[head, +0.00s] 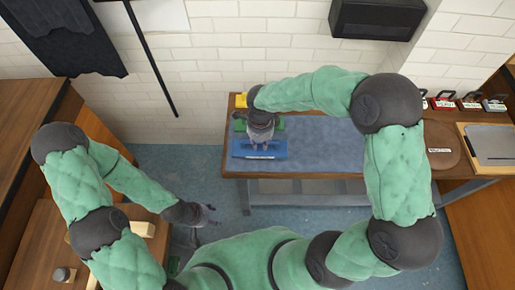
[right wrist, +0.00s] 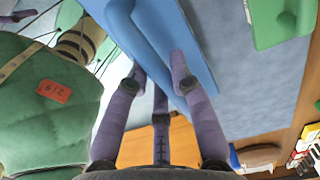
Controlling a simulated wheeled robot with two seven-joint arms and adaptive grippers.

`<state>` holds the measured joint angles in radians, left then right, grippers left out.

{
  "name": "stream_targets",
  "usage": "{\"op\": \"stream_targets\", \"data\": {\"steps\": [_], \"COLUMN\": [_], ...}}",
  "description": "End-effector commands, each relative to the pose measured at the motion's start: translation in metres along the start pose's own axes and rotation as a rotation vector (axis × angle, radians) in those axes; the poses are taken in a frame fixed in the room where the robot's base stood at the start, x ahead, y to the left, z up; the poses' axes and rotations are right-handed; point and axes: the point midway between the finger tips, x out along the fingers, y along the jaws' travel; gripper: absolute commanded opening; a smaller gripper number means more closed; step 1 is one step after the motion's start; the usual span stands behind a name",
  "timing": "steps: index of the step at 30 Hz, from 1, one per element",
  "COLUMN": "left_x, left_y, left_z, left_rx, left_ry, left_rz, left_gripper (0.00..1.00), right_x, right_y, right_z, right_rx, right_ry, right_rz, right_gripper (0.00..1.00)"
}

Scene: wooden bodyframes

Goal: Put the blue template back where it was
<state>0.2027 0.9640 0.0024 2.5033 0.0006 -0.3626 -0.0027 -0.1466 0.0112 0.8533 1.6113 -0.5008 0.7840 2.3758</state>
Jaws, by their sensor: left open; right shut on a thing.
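The blue template (head: 260,150) is a flat blue piece over the left end of the table, close to its front edge. It also shows in the right wrist view (right wrist: 196,42), with a raised blue bar along it. My right gripper (head: 262,143) is shut on the blue template; its purple fingers (right wrist: 158,78) sit around the raised bar. I cannot tell whether the template touches the table. My left gripper (head: 208,212) is open and empty, low at the left, away from the table.
A green template (head: 278,124) lies just behind the blue one, with a yellow piece (head: 240,100) further back. The table's blue mat (head: 325,150) is clear to the right. A round brown board (head: 440,150) and a tray (head: 490,143) are at the right.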

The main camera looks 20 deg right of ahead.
Motion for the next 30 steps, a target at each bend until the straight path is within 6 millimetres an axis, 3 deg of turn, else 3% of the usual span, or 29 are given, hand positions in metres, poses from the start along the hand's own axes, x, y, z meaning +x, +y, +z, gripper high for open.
{"op": "stream_targets", "data": {"steps": [5, 13, 27, 28, 30], "left_x": [0.002, 0.012, 0.016, 0.015, 0.014], "left_y": [-0.001, -0.004, -0.006, -0.005, -0.005], "left_z": [0.000, -0.001, -0.001, -0.001, -0.001], "left_rx": [0.000, 0.000, 0.000, 0.000, 0.000], "left_ry": [0.000, 0.000, 0.000, 0.000, 0.000], "left_rz": [0.000, 0.000, 0.000, 0.000, 0.000], "left_gripper": [0.55, 0.55, 0.55, 0.55, 0.55], "right_x": [0.006, 0.039, 0.044, 0.045, 0.044], "right_y": [-0.003, -0.005, -0.005, -0.004, -0.004], "right_z": [0.006, 0.009, 0.009, 0.009, 0.009], "right_rx": [0.000, 0.000, 0.001, 0.000, 0.000], "right_ry": [-0.001, 0.000, -0.001, 0.000, 0.000], "right_rz": [-0.002, -0.001, -0.003, 0.000, 0.000], "right_gripper": [0.00, 0.00, 0.00, 0.31, 0.47]}}
